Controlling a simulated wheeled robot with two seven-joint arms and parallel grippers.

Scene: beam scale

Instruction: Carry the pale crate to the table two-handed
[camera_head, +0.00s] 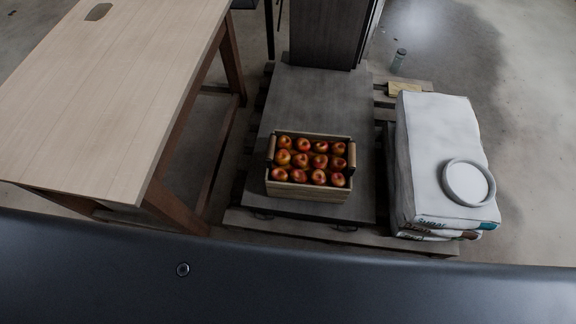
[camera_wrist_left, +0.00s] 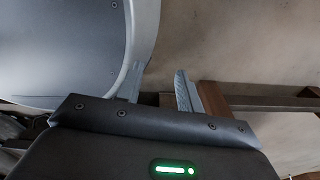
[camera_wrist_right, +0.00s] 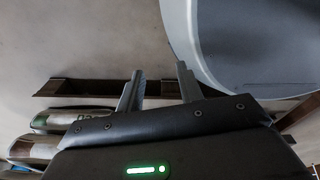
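The pale wooden crate (camera_head: 308,191) is full of red-orange apples and sits upright on the dark platform of the beam scale (camera_head: 318,100). It has a handle at its left end and another at its right end. The wooden table (camera_head: 105,100) stands to the left of the scale, its top bare near the crate. My left gripper (camera_wrist_left: 161,88) shows only in the left wrist view, its fingers apart with nothing between them. My right gripper (camera_wrist_right: 160,82) shows only in the right wrist view, also with fingers apart and empty. Neither gripper is at the crate.
White sacks (camera_head: 440,140) are stacked right of the scale, with a round white dish (camera_head: 468,182) on top. A wooden pallet (camera_head: 240,218) lies under the scale. The scale's dark column (camera_head: 328,35) rises behind the crate.

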